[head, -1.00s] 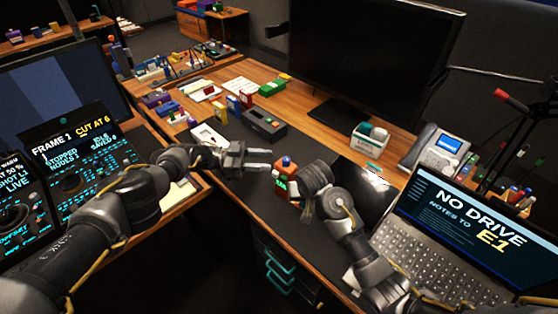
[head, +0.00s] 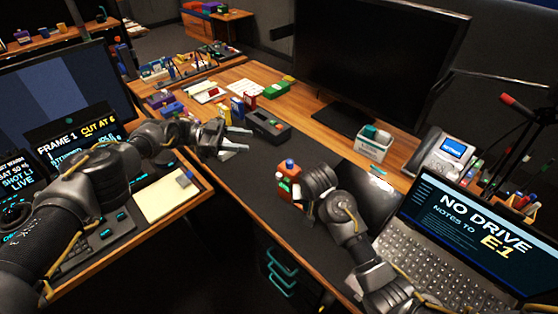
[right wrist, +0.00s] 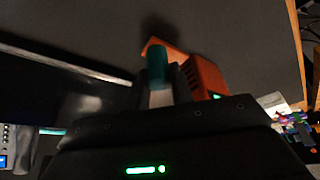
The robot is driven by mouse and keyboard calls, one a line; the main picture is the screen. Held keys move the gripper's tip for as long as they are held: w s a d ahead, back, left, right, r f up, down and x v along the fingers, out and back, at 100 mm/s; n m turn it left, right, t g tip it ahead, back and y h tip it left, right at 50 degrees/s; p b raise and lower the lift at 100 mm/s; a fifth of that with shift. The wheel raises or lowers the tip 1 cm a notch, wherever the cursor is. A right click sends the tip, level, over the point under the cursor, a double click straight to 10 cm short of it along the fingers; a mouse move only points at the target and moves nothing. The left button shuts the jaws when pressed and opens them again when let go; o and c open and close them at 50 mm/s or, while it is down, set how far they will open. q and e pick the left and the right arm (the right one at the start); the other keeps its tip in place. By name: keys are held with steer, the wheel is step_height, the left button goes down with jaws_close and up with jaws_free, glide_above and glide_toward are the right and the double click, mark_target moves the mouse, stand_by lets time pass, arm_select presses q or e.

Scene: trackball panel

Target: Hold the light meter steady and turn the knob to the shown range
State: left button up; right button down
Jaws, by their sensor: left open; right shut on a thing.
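The light meter (head: 285,183) is a small orange device with a blue piece on top, on or just above the dark mat, left of my right gripper (head: 298,188). My right gripper is shut on it and hides its right side. The knob's setting is too small to read. My left gripper (head: 237,143) is open and empty, up and left of the meter and apart from it.
A dark grey box (head: 268,125) lies behind my left gripper. A laptop (head: 430,240) stands at the right, with a phone (head: 441,155) behind it. A monitor (head: 375,60) stands at the back. A yellow notepad (head: 165,202) lies at the left. The mat left of the meter is clear.

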mark_target(289, 161)
arm_select(q)
steer(key=s+d+f+y, duration=0.1)
steer(key=d, duration=0.3)
steer(key=s+d+f+y, duration=0.1)
steer(key=s+d+f, duration=0.1)
steer(key=d, duration=0.3)
steer(key=s+d+f+n+t+y, duration=0.1)
steer(key=d+f, duration=0.1)
steer(key=d, duration=0.3)
steer(key=shift+s+f, duration=0.25)
steer(key=shift+a+y, duration=0.1)
steer(key=shift+y, duration=0.2)
steer(key=c, duration=0.9)
jaws_close()
